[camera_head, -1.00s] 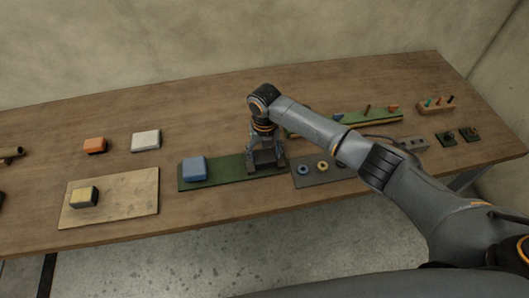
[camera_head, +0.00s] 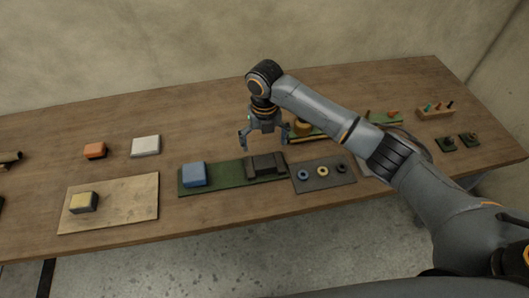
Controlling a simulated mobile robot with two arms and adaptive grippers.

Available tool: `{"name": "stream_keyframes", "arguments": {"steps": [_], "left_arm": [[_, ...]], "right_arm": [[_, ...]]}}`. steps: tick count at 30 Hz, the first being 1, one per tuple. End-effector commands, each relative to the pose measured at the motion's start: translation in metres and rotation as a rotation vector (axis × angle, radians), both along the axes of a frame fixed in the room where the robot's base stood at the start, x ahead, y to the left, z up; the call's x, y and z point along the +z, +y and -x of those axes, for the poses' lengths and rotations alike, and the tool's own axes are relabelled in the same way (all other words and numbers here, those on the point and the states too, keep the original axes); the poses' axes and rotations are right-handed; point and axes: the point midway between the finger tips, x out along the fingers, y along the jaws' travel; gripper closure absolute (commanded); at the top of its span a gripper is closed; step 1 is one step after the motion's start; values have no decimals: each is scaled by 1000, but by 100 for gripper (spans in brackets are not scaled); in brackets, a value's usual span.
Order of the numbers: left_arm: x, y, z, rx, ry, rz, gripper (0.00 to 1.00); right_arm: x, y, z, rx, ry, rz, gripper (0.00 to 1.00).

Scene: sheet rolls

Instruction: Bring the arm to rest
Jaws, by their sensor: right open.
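My right gripper (camera_head: 264,143) hangs open and empty above the long wooden table (camera_head: 215,118). Its fingers point down, spread apart. Below and a little in front of it, a dark block (camera_head: 265,165) rests on the right part of a green mat (camera_head: 225,176). A blue block (camera_head: 194,174) sits on the left part of the same mat. My right arm reaches in from the lower right and hides part of the table's right half. My left gripper does not show.
A tan board (camera_head: 130,210) with a yellow-topped block (camera_head: 84,203) lies at left. Orange (camera_head: 95,150) and white (camera_head: 146,145) blocks lie behind it. A grey plate (camera_head: 322,182) with rings sits right of the mat. A pegged wooden block (camera_head: 436,112) stands at far right.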

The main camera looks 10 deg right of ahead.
Motion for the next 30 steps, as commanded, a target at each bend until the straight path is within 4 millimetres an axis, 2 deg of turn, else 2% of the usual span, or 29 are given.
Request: {"name": "stream_keyframes", "arguments": {"steps": [3, 7, 13, 17, 20, 23, 27, 30], "left_arm": [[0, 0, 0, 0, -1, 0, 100], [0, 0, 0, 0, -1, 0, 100], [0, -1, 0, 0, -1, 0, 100], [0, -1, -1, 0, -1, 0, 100], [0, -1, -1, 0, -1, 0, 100], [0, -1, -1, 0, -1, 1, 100], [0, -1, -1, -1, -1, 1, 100], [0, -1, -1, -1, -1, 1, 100]], "right_arm": [[21, 0, -1, 1, -2, 0, 8], [34, -1, 0, -1, 0, 1, 8], [39, 0, 0, -1, 1, 1, 8], [31, 5, 7, -32, 3, -11, 8], [14, 18, 25, -134, 4, -48, 8], [-9, 35, 52, -320, 6, -108, 8], [-33, 52, 93, -668, 22, -206, 8], [-44, 54, 120, -942, 44, -270, 8]]}}
